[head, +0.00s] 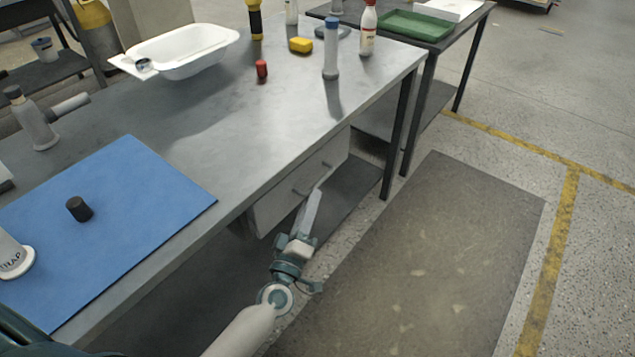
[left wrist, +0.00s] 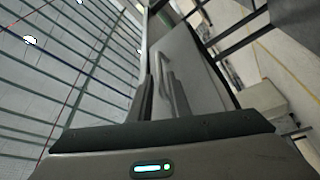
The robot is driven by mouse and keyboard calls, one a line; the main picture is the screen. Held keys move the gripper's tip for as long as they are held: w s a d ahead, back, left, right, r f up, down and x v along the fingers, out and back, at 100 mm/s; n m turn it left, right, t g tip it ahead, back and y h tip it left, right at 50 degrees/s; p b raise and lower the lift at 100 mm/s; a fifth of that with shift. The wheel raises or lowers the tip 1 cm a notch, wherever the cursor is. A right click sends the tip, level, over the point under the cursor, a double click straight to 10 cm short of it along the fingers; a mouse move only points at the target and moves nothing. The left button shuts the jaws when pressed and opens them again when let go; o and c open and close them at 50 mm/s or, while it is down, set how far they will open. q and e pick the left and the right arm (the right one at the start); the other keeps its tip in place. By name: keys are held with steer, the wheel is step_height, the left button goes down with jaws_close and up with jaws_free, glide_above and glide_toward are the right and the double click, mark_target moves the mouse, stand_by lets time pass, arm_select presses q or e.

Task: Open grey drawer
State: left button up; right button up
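The grey drawer (head: 300,185) is under the metal table's right side, its front facing the floor mat. The front carries small bar handles. My left gripper (head: 312,205) is at the drawer front, its fingertips close to a handle. In the left wrist view, the drawer front (left wrist: 200,75) fills the middle, with a curved grey handle (left wrist: 180,95) just right of the fingers (left wrist: 154,85). The fingers look near each other; I cannot tell whether they touch the handle or hold it. My right gripper is not in view.
The metal table (head: 225,125) holds a blue mat (head: 130,210), a white tub (head: 185,50), a yellow sponge (head: 301,45) and bottles. A table leg (head: 395,135) stands right of the drawer. The dark floor mat (head: 430,255) in front is clear.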

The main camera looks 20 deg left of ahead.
mark_target(318, 183)
arm_select(q)
steer(key=shift+x, duration=2.85)
jaws_close()
